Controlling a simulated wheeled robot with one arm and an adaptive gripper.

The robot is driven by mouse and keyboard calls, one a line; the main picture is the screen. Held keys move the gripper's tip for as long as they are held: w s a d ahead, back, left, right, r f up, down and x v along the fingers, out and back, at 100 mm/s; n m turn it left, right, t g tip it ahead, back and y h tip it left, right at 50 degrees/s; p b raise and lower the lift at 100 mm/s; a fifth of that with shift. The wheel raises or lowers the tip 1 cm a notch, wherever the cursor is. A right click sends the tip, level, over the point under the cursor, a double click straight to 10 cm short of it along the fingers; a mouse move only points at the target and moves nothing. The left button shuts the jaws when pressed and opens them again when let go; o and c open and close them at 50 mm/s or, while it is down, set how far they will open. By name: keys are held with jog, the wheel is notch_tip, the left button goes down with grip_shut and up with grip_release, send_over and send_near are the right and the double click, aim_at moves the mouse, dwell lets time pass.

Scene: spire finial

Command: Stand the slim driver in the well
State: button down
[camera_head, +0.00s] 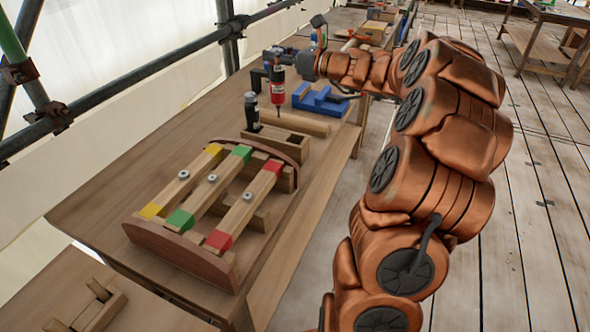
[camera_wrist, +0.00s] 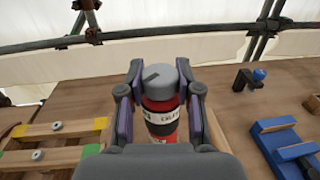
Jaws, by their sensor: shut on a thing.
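My gripper (camera_head: 277,68) is shut on a red driver (camera_head: 277,92) with a dark cap and a thin dark shaft. It holds the driver upright, tip down, above the bench near a wooden block (camera_head: 291,151). The block has a dark opening in its top, which looks like the well. In the wrist view the red driver (camera_wrist: 161,118) is between my two fingers, with a grey cap and a white label band. A black driver (camera_head: 252,112) stands upright at the left end of the block. I cannot tell which driver is the slim one.
A wooden frame (camera_head: 178,247) with yellow, green and red-ended bars lies in front of the block. A wooden rod (camera_head: 300,124) lies behind the block. A blue vise-like tool (camera_head: 320,100) sits farther back. Scaffold tubes run along the left.

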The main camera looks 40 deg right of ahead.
jog(key=s+d+f+b, duration=0.1)
jog(key=f+b, duration=0.1)
jog(key=f, duration=0.5)
jog(key=s+d+f+n+y+b, duration=0.1)
jog(key=s+d+f+b, duration=0.1)
jog(key=f, duration=0.5)
jog(key=shift+d+g+y+b, duration=0.3)
jog(key=shift+g+b, duration=0.1)
jog(key=shift+b, duration=0.3)
jog(key=shift+s+f, duration=0.1)
jog(key=shift+f, duration=0.15)
jog(key=c, duration=0.8)
grip_release()
jog(key=v, duration=1.2)
jog(key=shift+a+r, duration=0.1)
jog(key=shift+r, duration=0.05)
